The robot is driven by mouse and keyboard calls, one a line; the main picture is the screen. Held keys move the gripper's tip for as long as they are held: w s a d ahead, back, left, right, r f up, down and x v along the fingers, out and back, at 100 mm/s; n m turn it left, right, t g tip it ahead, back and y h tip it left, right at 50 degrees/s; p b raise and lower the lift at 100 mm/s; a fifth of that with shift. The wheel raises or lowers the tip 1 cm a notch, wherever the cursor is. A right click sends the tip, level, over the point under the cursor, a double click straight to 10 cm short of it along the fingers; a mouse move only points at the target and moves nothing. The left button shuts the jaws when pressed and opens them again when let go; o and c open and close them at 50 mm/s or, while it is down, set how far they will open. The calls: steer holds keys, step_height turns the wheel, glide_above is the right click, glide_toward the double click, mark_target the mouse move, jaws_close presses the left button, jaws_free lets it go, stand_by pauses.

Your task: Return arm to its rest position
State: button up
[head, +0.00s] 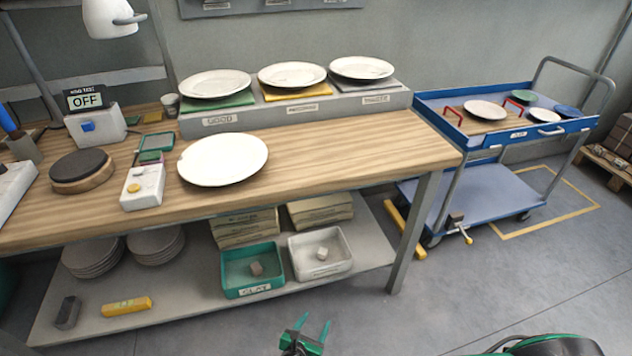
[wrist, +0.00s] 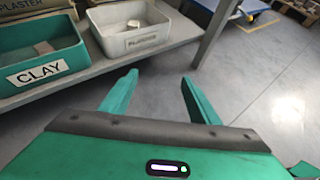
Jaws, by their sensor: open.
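My gripper (head: 307,328) is low in the head view, in front of the workbench and over the grey floor. Its two green fingers are spread apart with nothing between them. In the wrist view the open fingers (wrist: 158,95) point toward the floor beside the lower shelf. Part of my green and black arm shows at the bottom right of the head view. The rest of the arm is out of frame.
The wooden workbench (head: 330,160) holds several white plates. Its lower shelf (head: 190,292) carries a green clay bin (head: 253,286) and a white bin (head: 320,268) close to my gripper. A blue cart (head: 470,185) stands right. Floor (head: 480,270) between is clear.

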steer(key=w+d+r+m+g+h, duration=0.1)
steer(key=w+d+r+m+g, duration=0.2)
steer(key=r, duration=0.4)
steer(key=w+d+r+m+g+h, duration=0.1)
steer(key=w+d+r+m, duration=0.25)
steer(key=r+m, duration=0.35)
steer(key=w+d+r+m+g+h, duration=0.1)
steer(key=w+d+r+m+g, duration=0.2)
steer(key=r, duration=0.5)
steer(key=d+r+m+g+y, duration=0.1)
steer(key=d+r+m+g, duration=0.3)
steer(key=d+r+m, duration=0.9)
steer(key=s+d+r+m+g+y, duration=0.1)
steer(key=s+d+r+m+y, duration=0.1)
steer(key=s+d+r, duration=0.45)
steer(key=s+d+r+m+g+y, duration=0.15)
steer(key=s+d+r, duration=0.25)
steer(key=d+r, duration=0.6)
steer(key=s+d+r+m+t+y, duration=0.1)
steer(key=s+r+m, duration=0.3)
steer(key=s, duration=0.5)
steer(key=s+d+r+m+t+y, duration=0.1)
steer(key=s+r+m, duration=0.3)
steer(key=s, duration=0.5)
steer(key=shift+s+r+y, duration=0.4)
steer(key=shift+r+y, duration=0.1)
steer(key=shift+y, duration=0.25)
